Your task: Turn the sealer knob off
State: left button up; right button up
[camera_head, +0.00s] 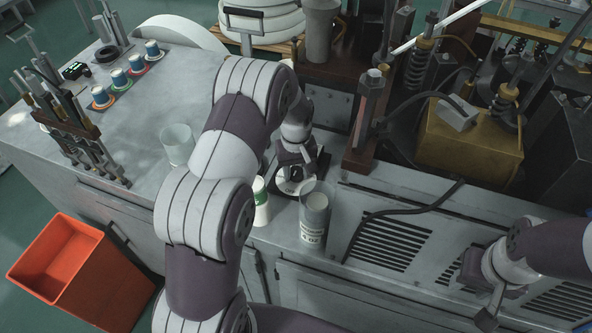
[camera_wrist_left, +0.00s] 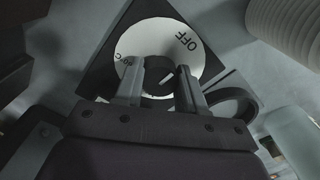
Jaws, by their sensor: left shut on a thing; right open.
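The sealer knob (camera_wrist_left: 158,80) is a dark grip with a white pointer mark, at the middle of a white dial (camera_wrist_left: 150,38) in the left wrist view. The dial carries the word OFF at its right and partly hidden lettering at its left. My left gripper (camera_wrist_left: 160,88) has its two fingers on either side of the knob and is shut on it. In the head view my left gripper (camera_head: 294,172) is over the dial (camera_head: 283,184), and the knob is hidden there. My right gripper (camera_head: 488,298) is open and empty at the lower right, above the vented panel.
A clear container (camera_head: 314,215) stands right of the dial, and a white and green cup stack (camera_head: 261,203) stands left of it. A clear cup (camera_head: 177,143) and several small cups on coloured discs are on the table. An orange bin (camera_head: 62,257) is at lower left.

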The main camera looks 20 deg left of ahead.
pick_arm(q)
jog(key=shift+w+r+n, duration=0.1)
jog(key=shift+n, duration=0.2)
jog(key=o, duration=1.1)
jog(key=shift+c, duration=0.2)
jog(key=shift+r, duration=0.25)
notch_tip(320, 180, up, 8)
jog(key=shift+r+b, duration=0.1)
jog(key=shift+b, duration=1.1)
notch_tip(320, 180, up, 4)
jog(key=p, duration=0.2)
send_over(296, 171)
